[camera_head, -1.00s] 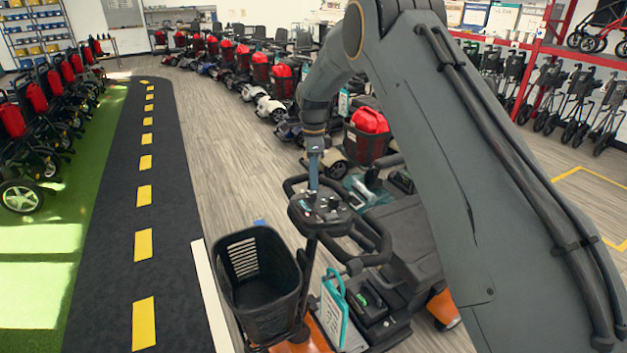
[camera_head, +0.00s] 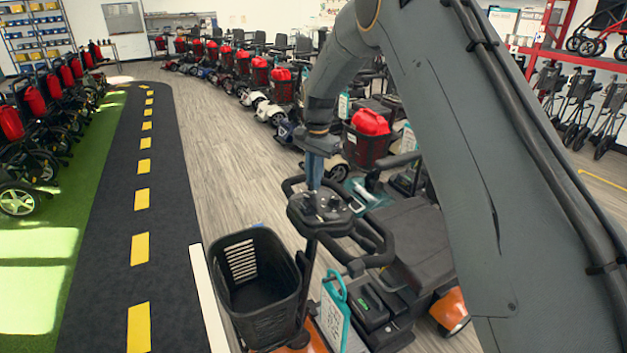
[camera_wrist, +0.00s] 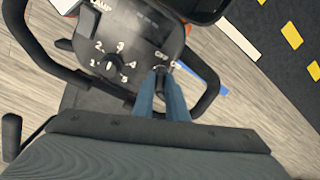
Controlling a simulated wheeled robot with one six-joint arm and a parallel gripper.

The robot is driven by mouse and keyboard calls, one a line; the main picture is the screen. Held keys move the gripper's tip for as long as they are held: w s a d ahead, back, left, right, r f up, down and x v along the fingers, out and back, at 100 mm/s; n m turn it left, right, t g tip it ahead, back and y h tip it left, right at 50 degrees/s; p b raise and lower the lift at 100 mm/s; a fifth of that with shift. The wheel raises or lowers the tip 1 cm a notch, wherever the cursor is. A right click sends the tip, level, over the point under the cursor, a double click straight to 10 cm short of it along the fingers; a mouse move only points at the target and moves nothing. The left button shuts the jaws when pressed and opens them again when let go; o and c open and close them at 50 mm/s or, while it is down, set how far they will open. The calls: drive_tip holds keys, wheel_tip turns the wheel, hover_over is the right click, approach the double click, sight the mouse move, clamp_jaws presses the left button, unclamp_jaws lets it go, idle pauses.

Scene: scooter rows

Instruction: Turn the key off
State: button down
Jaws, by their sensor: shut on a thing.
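The orange scooter's control panel (camera_head: 320,212) is dark, with handlebar loops around it and a black basket in front. In the wrist view the panel (camera_wrist: 128,45) shows a dial (camera_wrist: 110,64) ringed by white numbers and a "LAMP" label. My gripper (camera_wrist: 161,78) reaches the panel beside the dial, at a small switch spot with white lettering partly reading "OFF". Its two blue fingers are closed on the key (camera_wrist: 160,69), which is mostly hidden between the tips. The key's exact angle cannot be told. In the head view my gripper (camera_head: 314,188) comes down onto the panel from above.
The black basket (camera_head: 255,285) is empty. A white-and-teal tag (camera_head: 335,312) hangs beside the scooter's tiller. A row of scooters with red bags (camera_head: 370,122) stands behind. Open wood floor (camera_head: 215,150) and a dark track with yellow dashes (camera_head: 143,165) lie to the left.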

drive_tip(key=shift+n, duration=0.5)
drive_tip(key=c, duration=1.8)
unclamp_jaws()
drive_tip(key=shift+o, duration=0.2)
drive_tip(key=shift+s+d+r+b, duration=0.15)
drive_tip(key=shift+r+b, duration=0.45)
drive_tip(key=shift+r, duration=1.35)
drive_tip(key=shift+d+r+b, duration=0.1)
drive_tip(key=shift+r+b, duration=0.45)
drive_tip(key=shift+r, duration=1.4)
